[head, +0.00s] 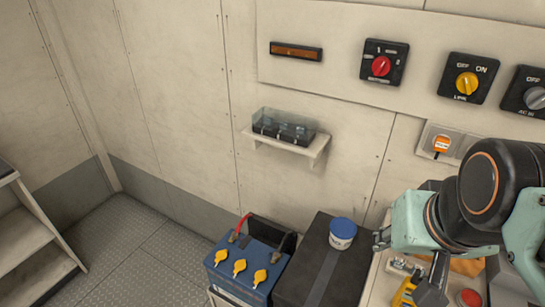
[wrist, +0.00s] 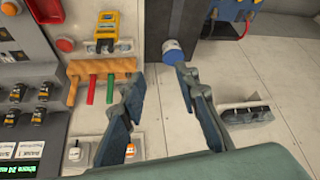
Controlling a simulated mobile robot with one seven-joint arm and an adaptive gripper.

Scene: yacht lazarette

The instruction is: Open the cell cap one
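A blue battery (head: 232,279) stands at the bottom centre-left of the head view. Three yellow caps sit in a row on its top: a left one (head: 221,256), a middle one (head: 239,267) and a right one (head: 260,277). I cannot read which is numbered one. All three appear seated. Only an edge of the battery (wrist: 228,10) shows at the top of the wrist view. My gripper (wrist: 161,72) is open and empty. In the head view it is at the right, over the bench and well apart from the battery.
A black box (head: 318,270) with a blue-lidded tub (head: 342,234) stands between the battery and my gripper. A red cable (head: 243,224) rises at the battery's back. A wall shelf (head: 311,150) holds a clear-lidded box (head: 284,126). A yellow meter (wrist: 106,25) lies on the bench.

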